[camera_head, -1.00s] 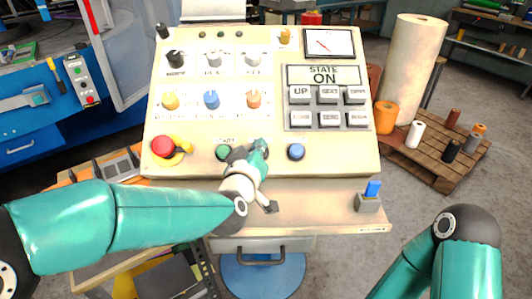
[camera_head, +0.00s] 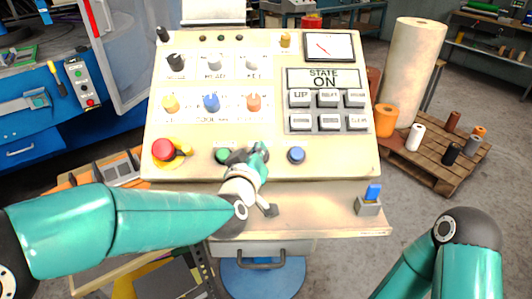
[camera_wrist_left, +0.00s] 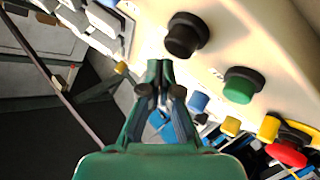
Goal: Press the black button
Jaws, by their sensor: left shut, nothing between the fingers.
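The black button (camera_wrist_left: 186,35) shows in the left wrist view as a round dark cap on the cream panel, beside the green button (camera_wrist_left: 240,85). In the head view my left gripper covers the place where it sits, between the green button (camera_head: 223,155) and the blue button (camera_head: 296,155). My left gripper (camera_head: 260,151) is over the lower part of the sloping panel. In the left wrist view its fingertips (camera_wrist_left: 160,65) are together and empty, left of and below the black button, apart from it in the picture. My right gripper is out of view; only its arm shows.
A red mushroom button (camera_head: 163,149) with a yellow guard is at the panel's left. Coloured knobs and a grey keypad (camera_head: 328,108) are higher up. A blue-topped switch (camera_head: 372,192) stands on the lower ledge. A pallet (camera_head: 440,165) with rolls stands to the right.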

